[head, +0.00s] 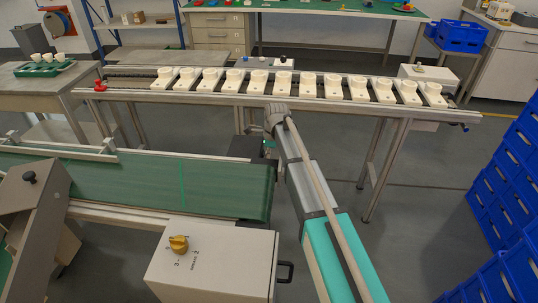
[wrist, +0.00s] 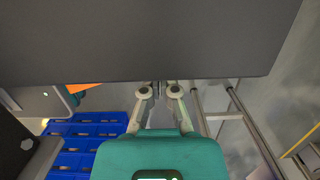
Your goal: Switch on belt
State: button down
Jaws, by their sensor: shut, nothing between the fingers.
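A green belt conveyor (head: 150,188) runs across the left and middle of the head view. A pale control box (head: 215,262) stands in front of its right end and carries a yellow rotary knob (head: 179,244) with small markings on top. The knob's exact setting is too small to read. I cannot tell what that surface belongs to.
A long rail conveyor (head: 220,98) with several white holders and cups stands behind. A box with a black knob (head: 265,62) is beyond it, and a pale box (head: 425,75) sits at its right. Stacked blue crates (head: 505,190) line the right. Floor between is clear.

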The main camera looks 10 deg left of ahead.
dwell(0.4)
jog(key=d+r+p, duration=0.7)
jog(key=r+p, duration=0.1)
jog(key=shift+d+r+p, duration=0.25)
jog(key=shift+r+p, duration=0.15)
dwell(0.6)
dwell(0.5)
